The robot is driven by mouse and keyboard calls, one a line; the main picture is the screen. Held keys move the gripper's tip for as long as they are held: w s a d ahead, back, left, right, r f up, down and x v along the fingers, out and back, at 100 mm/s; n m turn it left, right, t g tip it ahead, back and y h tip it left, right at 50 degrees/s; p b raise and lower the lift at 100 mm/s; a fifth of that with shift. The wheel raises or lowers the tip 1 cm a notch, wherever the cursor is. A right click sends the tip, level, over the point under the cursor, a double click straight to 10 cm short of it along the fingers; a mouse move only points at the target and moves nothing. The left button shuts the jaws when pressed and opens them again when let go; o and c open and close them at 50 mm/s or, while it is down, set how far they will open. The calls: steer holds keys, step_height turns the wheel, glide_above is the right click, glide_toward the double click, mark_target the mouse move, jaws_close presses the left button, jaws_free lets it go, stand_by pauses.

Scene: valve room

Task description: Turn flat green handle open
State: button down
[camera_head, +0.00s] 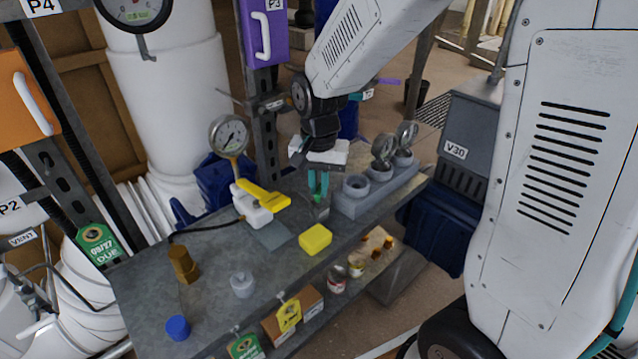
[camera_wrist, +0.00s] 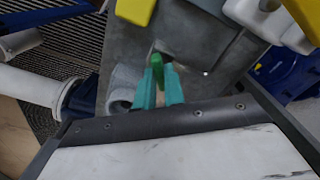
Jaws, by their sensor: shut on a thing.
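My gripper (camera_head: 318,188) points down over the workbench, between the yellow-handled white valve and the grey block with round sockets. Its teal fingers (camera_wrist: 160,88) are close together, shut on a small bright green piece, which I take as the flat green handle (camera_wrist: 156,61). Only a little of the green handle (camera_head: 318,199) shows below the fingers in the head view. The fingers hide most of it, so I cannot tell its angle. A small grey part (camera_head: 323,213) is just below it, close to the bench surface.
The white valve with a yellow lever (camera_head: 264,194) stands left of my gripper. A yellow block (camera_head: 315,239) lies nearer on the bench (camera_head: 215,285). The grey socket block (camera_head: 378,190) with gauges is close on the right. A tall gauge (camera_head: 229,134) stands at the back left.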

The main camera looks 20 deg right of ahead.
mark_target(319, 189)
steer(key=shift+n, duration=0.3)
steer(key=n, duration=0.4)
steer(key=shift+n, duration=0.3)
steer(key=n, duration=0.5)
steer(key=shift+n, duration=0.4)
steer(key=c, duration=1.5)
jaws_free()
step_height(319, 189, up, 8)
steer(key=shift+f, duration=0.1)
